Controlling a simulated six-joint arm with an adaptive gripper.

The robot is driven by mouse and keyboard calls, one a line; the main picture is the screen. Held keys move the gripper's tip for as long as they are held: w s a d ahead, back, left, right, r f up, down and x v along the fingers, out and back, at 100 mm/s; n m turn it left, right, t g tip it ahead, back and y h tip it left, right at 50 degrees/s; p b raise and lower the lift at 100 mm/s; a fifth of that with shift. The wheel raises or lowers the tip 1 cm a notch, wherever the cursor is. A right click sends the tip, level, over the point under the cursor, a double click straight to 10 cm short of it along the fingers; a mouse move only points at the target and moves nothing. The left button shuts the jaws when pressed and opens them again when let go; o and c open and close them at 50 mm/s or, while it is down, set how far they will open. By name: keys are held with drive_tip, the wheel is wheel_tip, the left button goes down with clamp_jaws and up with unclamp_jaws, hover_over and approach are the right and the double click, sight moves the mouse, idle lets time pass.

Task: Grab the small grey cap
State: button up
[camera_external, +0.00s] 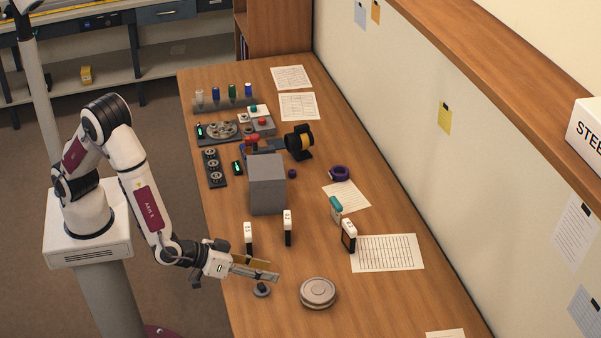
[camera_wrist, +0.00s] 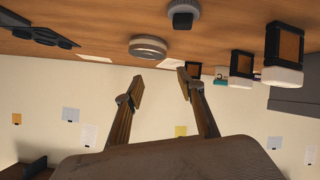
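The small grey cap (camera_external: 261,291), a dark grey disc with a black knob on top, sits on the table near its front edge. It also shows in the wrist view (camera_wrist: 183,14) at the top, upside down and beyond the fingertips. My gripper (camera_external: 272,269) is over the table, just behind and above the cap in the external view, apart from it. In the wrist view my gripper (camera_wrist: 161,82) has its two fingers spread with nothing between them.
A larger round grey-beige disc (camera_external: 318,292) lies right of the cap. White-topped upright blocks (camera_external: 248,236) (camera_external: 288,226) and a grey box (camera_external: 267,184) stand farther back. A printed sheet (camera_external: 387,253) lies to the right. The table around the cap is otherwise clear.

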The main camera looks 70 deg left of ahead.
sight(258, 287)
drive_tip(key=s+f+t+y, duration=0.1)
drive_tip(key=s+f, duration=0.1)
drive_tip(key=s+f+t+y, duration=0.1)
drive_tip(key=s+f, duration=0.1)
drive_tip(key=s+a+f+t+y, duration=0.1)
drive_tip(key=s+f, duration=0.1)
drive_tip(key=f, duration=0.1)
drive_tip(key=shift+s+m, duration=0.4)
drive_tip(key=shift+s+a+f+t, duration=0.15)
drive_tip(key=shift+s+a+t, duration=0.1)
drive_tip(key=shift+s+t, duration=0.35)
drive_tip(key=shift+x, duration=1.2)
drive_tip(key=shift+w+f, duration=0.1)
drive_tip(key=shift+d+x, duration=0.1)
drive_tip(key=shift+x, duration=1.2)
drive_tip(key=shift+d+x, duration=0.15)
drive_tip(key=shift+x, duration=1.1)
drive_tip(key=shift+f, duration=0.1)
drive_tip(key=c, duration=0.8)
